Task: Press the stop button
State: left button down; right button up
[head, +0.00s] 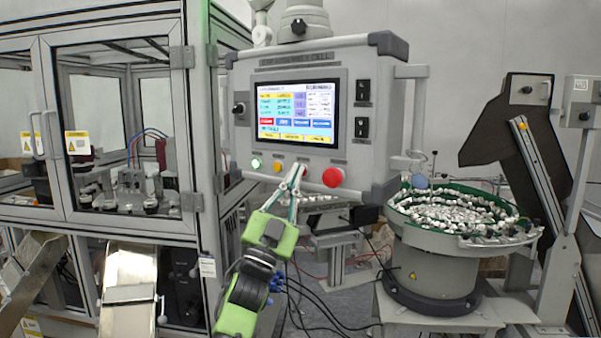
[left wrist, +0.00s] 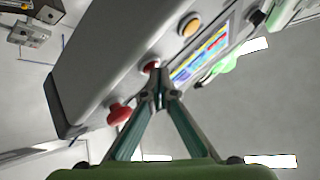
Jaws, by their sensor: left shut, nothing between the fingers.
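The control panel (head: 300,110) hangs on an arm, with a lit screen and a row of buttons along its lower edge. In the left wrist view a small red button (left wrist: 150,67) sits between a yellow button (left wrist: 190,25) and a large red mushroom button (left wrist: 120,113). My left gripper (head: 298,169) is shut and empty, its tips at the small red button, which they largely hide in the head view. The tips also show in the left wrist view (left wrist: 159,76), overlapping that button's edge; I cannot tell if they touch it. My right gripper is not in view.
The large red mushroom button (head: 332,177) is close to the right of my fingertips, the yellow button (head: 278,167) to the left, then a lit green button (head: 256,163). A glazed machine cabinet (head: 120,228) stands left, a bowl feeder (head: 430,262) right.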

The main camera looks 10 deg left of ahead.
pick_arm(q)
jog(key=shift+s, duration=0.1)
dwell(0.3)
jog(key=shift+s+a, duration=0.2)
jog(key=shift+s, duration=0.1)
jog(key=s+a+p, duration=0.3)
jog(key=s, duration=0.2)
jog(key=shift+s, duration=0.15)
dwell(0.3)
dwell(0.4)
